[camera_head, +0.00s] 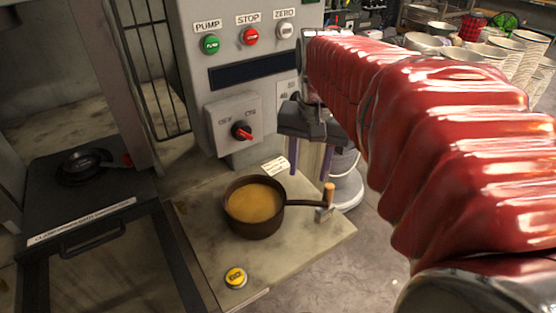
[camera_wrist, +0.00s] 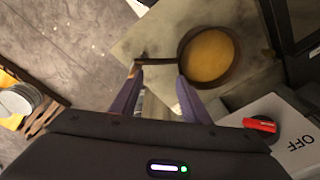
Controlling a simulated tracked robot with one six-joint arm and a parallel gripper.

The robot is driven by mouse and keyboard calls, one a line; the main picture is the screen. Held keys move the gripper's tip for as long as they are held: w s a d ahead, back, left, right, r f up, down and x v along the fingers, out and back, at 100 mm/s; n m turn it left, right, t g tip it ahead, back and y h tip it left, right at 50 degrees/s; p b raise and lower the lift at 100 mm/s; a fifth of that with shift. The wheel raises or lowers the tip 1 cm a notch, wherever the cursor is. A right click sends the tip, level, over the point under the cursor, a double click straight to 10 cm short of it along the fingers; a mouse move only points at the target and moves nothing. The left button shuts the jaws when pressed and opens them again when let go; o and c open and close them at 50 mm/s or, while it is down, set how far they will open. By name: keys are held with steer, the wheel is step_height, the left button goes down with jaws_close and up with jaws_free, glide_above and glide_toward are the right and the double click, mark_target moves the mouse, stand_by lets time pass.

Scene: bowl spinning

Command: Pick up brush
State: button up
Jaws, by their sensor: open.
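The brush (camera_head: 329,194), with a wooden handle and a paler lower end, stands at the right end of the counter, by the end of the pot's handle. In the wrist view, what seems to be the brush is a small dark and orange shape (camera_wrist: 138,57) just ahead of the left fingertip. My gripper (camera_head: 309,165) has two purple fingers, spread apart with nothing between them, above and behind the brush in the head view. The fingers also show in the wrist view (camera_wrist: 159,76), pointing toward the pot handle. They look apart from the brush.
A dark pot (camera_head: 254,222) of yellowish liquid sits left of the brush, its handle reaching toward it. A grey control panel (camera_head: 243,90) with a red knob stands behind. A yellow button (camera_head: 236,277) is at the counter's front. Stacked cups (camera_head: 528,55) stand far right.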

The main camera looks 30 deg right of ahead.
mark_target(329, 186)
steer(key=d+m, duration=0.1)
steer(key=d, duration=0.2)
steer(key=d+m+g, duration=0.1)
steer(key=d+m, duration=0.1)
steer(key=d, duration=0.1)
steer(key=shift+s+d+y, duration=0.2)
steer(key=shift+d+y, duration=0.1)
steer(key=shift+f, duration=0.1)
step_height(329, 186, down, 8)
steer(key=shift+f, duration=0.15)
steer(key=shift+f, duration=0.15)
steer(key=shift+d+f, duration=0.1)
steer(key=shift+f, duration=2.35)
steer(key=shift+c, duration=0.7)
jaws_close()
